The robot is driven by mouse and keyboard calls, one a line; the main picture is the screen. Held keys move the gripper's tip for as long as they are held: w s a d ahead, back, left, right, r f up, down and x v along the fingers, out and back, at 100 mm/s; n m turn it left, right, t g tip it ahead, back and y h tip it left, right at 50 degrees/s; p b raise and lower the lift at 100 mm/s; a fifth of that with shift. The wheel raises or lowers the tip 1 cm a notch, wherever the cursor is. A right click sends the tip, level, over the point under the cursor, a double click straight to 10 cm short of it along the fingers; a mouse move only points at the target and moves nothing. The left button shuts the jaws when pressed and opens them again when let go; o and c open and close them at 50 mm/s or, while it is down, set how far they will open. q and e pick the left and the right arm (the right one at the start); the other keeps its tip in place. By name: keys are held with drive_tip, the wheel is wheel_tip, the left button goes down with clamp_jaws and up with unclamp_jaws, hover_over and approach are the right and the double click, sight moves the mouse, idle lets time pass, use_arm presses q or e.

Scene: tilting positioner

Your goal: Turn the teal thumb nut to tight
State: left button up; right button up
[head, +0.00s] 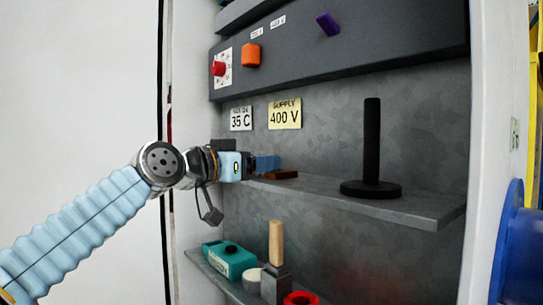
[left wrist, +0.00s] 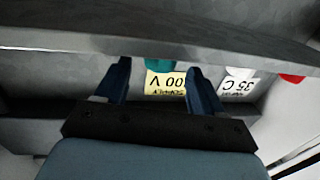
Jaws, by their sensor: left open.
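A teal rounded piece (left wrist: 160,65) shows in the left wrist view, partly cut off by a grey shelf edge. It appears between my fingertips; I cannot tell whether they touch it or whether it is the thumb nut. No thumb nut can be made out in the head view. My left gripper (head: 267,162) is open, just above the left end of the upper shelf and next to a small brown piece (head: 281,174). Its two blue fingers stand apart in the left wrist view (left wrist: 158,82). My right gripper is not in view.
The upper shelf (head: 420,209) carries a black post (head: 372,140). The lower shelf (head: 222,283) holds a teal box (head: 230,262), a wooden-handled piece (head: 276,243) and a red ring (head: 301,298). A dark panel with knobs (head: 340,50) overhangs above. A blue round object (head: 510,240) stands right.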

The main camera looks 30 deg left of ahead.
use_arm(q)
drive_tip(key=x, duration=0.5)
drive_tip(key=shift+p, duration=0.4)
drive_tip(key=shift+c, duration=0.3)
drive_tip(key=c, duration=0.9)
drive_tip(key=shift+f+m+g+h, duration=0.2)
drive_tip(key=shift+m+g+h, duration=0.1)
drive_tip(key=shift+h, duration=0.3)
drive_tip(key=shift+m+g+h, duration=0.6)
drive_tip(key=shift+m+h, duration=0.6)
drive_tip(key=shift+h, duration=0.4)
drive_tip(key=shift+r, duration=0.1)
drive_tip(key=o, duration=1)
drive_tip(key=shift+c, duration=0.2)
drive_tip(key=shift+s, duration=0.1)
